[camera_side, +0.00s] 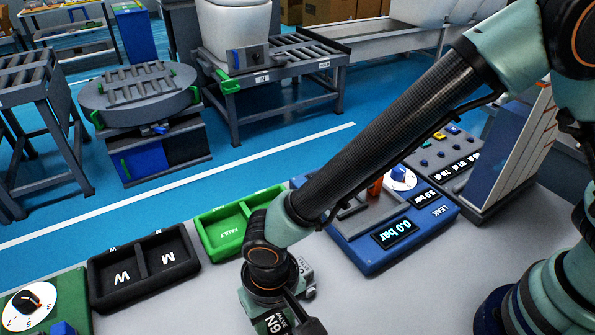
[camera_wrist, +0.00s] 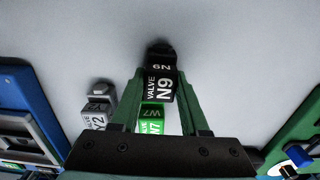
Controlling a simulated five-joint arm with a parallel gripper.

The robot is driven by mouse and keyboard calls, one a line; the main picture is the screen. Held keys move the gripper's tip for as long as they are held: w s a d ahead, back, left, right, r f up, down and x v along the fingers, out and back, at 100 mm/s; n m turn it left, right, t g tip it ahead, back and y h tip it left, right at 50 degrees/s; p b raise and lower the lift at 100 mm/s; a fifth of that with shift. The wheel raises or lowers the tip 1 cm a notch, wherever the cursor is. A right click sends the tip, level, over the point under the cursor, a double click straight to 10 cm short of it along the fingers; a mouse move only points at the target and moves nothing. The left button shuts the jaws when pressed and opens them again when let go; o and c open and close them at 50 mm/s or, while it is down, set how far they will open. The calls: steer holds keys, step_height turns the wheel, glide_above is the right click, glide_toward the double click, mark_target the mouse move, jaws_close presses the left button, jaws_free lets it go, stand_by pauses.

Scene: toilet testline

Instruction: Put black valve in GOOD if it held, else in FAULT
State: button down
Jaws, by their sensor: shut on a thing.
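The black valve (camera_wrist: 162,84), marked N9, is between the two green fingers of my gripper (camera_wrist: 158,88) in the wrist view. My gripper (camera_side: 276,312) is shut on it, low at the bottom edge of the side view, in front of the green tray. The green tray (camera_side: 206,243) has two empty-looking compartments; the left one reads FAULT, and my arm hides the right one's front label. The blue leak tester (camera_side: 372,262) stands right of my gripper; its large display reads 0.0 bar. I cannot tell whether the valve touches the table.
A green valve W7 (camera_wrist: 151,122) and a grey valve Y2 (camera_wrist: 97,108) are near my gripper in the wrist view. A black tray (camera_side: 143,268) marked W and M stands left of the green tray. A green dial panel (camera_side: 47,302) is far left.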

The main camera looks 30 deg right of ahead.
mark_target(276, 322)
steer(key=shift+c, duration=2)
jaws_free()
steer(key=shift+f, duration=0.1)
step_height(276, 322, up, 12)
steer(key=w+d+r, duration=0.5)
steer(key=d, duration=0.2)
steer(key=d+r+t, duration=0.2)
steer(key=d+r, duration=0.1)
steer(key=d, duration=1)
steer(key=d+r+t, duration=0.3)
steer(key=d, duration=1)
steer(key=shift+d+r, duration=0.15)
steer(key=shift+r, duration=0.1)
steer(key=shift+o, duration=0.8)
steer(key=shift+s+d+t, duration=0.25)
steer(key=shift+d+t, duration=0.05)
steer(key=shift+d, duration=0.1)
